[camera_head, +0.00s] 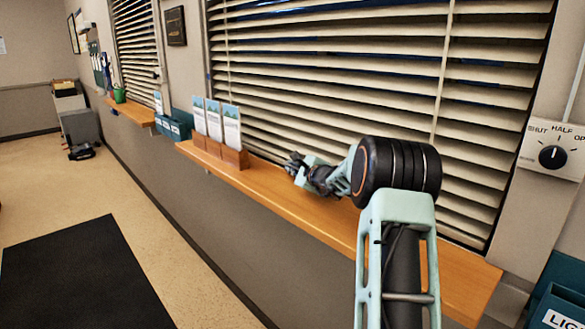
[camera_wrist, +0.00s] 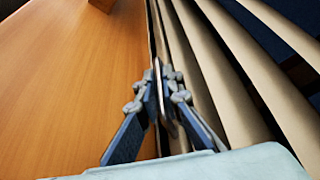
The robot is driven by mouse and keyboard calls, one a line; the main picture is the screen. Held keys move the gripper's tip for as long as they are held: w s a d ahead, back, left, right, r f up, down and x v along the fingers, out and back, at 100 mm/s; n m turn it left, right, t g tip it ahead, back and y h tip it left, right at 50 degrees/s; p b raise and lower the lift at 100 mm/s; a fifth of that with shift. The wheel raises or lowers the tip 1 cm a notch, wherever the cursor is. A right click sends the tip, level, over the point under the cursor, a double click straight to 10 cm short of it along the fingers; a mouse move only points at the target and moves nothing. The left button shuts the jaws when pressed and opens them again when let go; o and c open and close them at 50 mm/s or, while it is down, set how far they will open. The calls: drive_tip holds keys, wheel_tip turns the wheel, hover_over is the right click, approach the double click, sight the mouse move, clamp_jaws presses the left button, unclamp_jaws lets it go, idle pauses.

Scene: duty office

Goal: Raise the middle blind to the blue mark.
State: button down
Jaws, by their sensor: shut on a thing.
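The middle blind (camera_head: 340,70) is the large cream slatted blind filling the window in the head view. It hangs down close to the wooden sill (camera_head: 265,190). My gripper (camera_head: 293,162) is low at the front of this blind, just above the sill. In the wrist view my gripper (camera_wrist: 163,88) is shut on a thin edge at the blind's bottom, which looks like the bottom rail; the fingers partly hide it. Slats (camera_wrist: 205,75) of the blind run close beside the fingers on the right. I cannot make out the blue mark.
A wooden holder (camera_head: 222,152) with several leaflets stands on the sill left of my gripper. A dial panel (camera_head: 553,155) is on the wall at right. Another blind (camera_head: 135,40) hangs at far left. A dark mat (camera_head: 85,275) lies on the open floor.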

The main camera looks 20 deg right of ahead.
wheel_tip(320, 180, up, 26)
drive_tip(key=p, duration=1.3)
drive_tip(key=shift+r+p, duration=0.2)
drive_tip(key=shift+p, duration=0.2)
drive_tip(key=c, duration=2.1)
unclamp_jaws()
drive_tip(key=shift+f, duration=0.1)
drive_tip(key=shift+s, duration=0.1)
drive_tip(key=v, duration=1.2)
